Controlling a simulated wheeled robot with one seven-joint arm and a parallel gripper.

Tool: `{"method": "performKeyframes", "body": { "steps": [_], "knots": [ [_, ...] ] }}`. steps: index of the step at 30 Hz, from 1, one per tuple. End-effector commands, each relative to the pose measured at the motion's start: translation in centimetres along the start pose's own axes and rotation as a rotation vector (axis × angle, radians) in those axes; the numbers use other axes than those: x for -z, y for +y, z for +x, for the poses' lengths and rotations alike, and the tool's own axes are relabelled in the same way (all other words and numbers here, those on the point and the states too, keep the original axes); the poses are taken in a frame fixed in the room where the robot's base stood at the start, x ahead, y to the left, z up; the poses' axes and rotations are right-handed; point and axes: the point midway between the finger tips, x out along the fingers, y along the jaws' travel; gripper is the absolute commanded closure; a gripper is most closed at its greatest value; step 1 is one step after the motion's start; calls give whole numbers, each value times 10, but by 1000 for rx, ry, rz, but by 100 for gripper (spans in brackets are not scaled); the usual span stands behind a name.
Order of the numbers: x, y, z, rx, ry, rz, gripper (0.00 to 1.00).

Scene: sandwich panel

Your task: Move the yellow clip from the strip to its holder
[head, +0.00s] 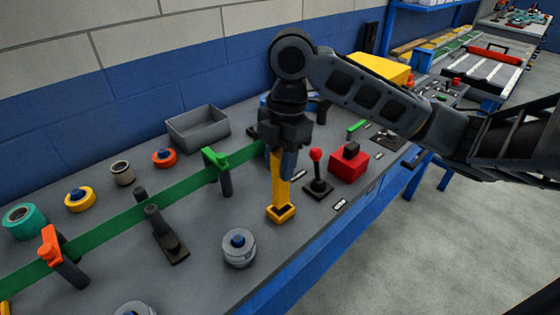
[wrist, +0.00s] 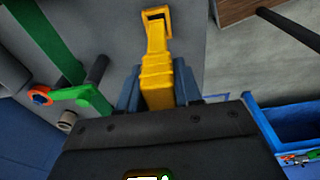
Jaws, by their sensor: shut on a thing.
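My gripper (head: 283,168) is shut on the yellow clip (head: 280,188). The clip hangs down from the fingers, its square open end (head: 281,213) lowest; I cannot tell whether it touches the bench. In the wrist view the clip (wrist: 157,75) sits between the blue fingers, its square loop pointing away. The green strip (head: 185,185) runs from the lower left to just behind my gripper, and the clip looks apart from it. I cannot make out which thing is the yellow clip's holder.
A green clip (head: 215,158) and an orange clip (head: 50,245) are on the strip. A red-knobbed lever (head: 317,170) and a red box (head: 349,161) stand close to the right of my gripper. A grey spool (head: 239,248) is in front. A grey bin (head: 198,127) stands behind.

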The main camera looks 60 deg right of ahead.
Motion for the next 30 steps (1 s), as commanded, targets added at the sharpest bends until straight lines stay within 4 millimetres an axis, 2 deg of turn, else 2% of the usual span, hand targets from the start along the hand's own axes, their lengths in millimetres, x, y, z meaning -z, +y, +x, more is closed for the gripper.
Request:
{"method": "performKeyframes", "body": {
  "steps": [10, 30],
  "knots": [
    [0, 0, 2, -1, 0, 0, 100],
    [-2, 1, 19, -1, 1, 0, 100]
  ]
}}
